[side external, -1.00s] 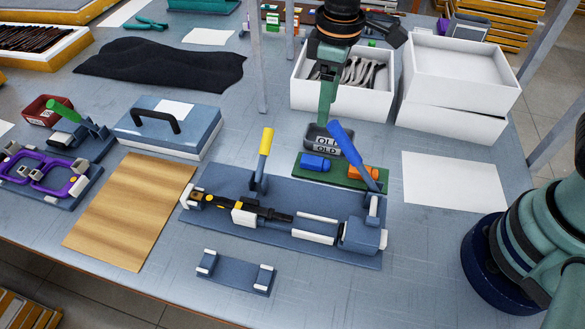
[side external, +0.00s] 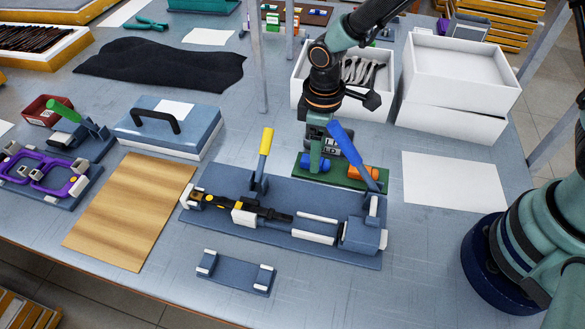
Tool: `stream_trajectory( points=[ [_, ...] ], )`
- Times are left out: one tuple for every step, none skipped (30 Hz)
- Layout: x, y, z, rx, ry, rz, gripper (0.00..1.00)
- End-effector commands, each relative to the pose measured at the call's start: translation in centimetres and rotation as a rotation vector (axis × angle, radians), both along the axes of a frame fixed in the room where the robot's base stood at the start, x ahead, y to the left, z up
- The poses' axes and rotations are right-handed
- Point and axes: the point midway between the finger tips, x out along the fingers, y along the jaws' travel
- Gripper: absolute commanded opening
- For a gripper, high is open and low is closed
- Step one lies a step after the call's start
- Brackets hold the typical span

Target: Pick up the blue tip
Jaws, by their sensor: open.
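The blue tip (side external: 324,164) lies on the small green board (side external: 343,179), at its left end, with an orange tip (side external: 363,173) to its right. My gripper (side external: 315,158) points down right at the blue tip, and one green finger covers part of it. The jaws are open; the far finger is hidden, and I cannot tell whether either finger touches the tip. The blue tip still rests on the board.
A blue lever (side external: 345,144) leans up just right of my gripper, from the fixture (side external: 225,206) in front. A yellow-handled lever (side external: 265,145) stands to the left. White boxes (side external: 455,70) stand behind. A white sheet (side external: 455,181) lies flat at right.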

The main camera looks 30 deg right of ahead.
Motion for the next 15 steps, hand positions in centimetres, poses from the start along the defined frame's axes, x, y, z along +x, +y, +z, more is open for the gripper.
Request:
stream_trajectory(
  points=[
    [-0.1,0.0,-0.8,-0.001,0.003,0.000,0.68],
    [-0.1,0.0,-1.1,-0.001,0.003,0.000,0.68],
    [0.0,0.0,-1.5,-0.001,0.002,0.000,0.68],
    [0.0,0.0,-1.7,-0.001,0.001,0.000,0.68],
    [0.0,0.0,-1.9,-0.001,0.001,0.000,0.68],
    [0.0,0.0,-2.0,0.000,0.000,0.000,0.68],
    [0.0,0.0,-2.1,0.000,0.000,0.000,0.68],
    [0.0,0.0,-2.1,0.001,-0.001,0.000,0.68],
    [0.0,0.0,-2.1,0.001,-0.001,0.000,0.68],
    [0.0,0.0,-2.1,0.001,-0.001,0.000,0.68],
    [0.0,0.0,-2.1,0.001,-0.001,0.000,0.68],
    [0.0,0.0,-2.1,0.001,-0.001,0.000,0.68],
    [0.0,0.0,-2.1,0.001,-0.001,0.000,0.68],
    [0.0,0.0,-2.1,0.001,-0.001,0.000,0.56],
    [0.0,0.0,-2.1,0.001,-0.001,0.000,0.41]
  ],
)
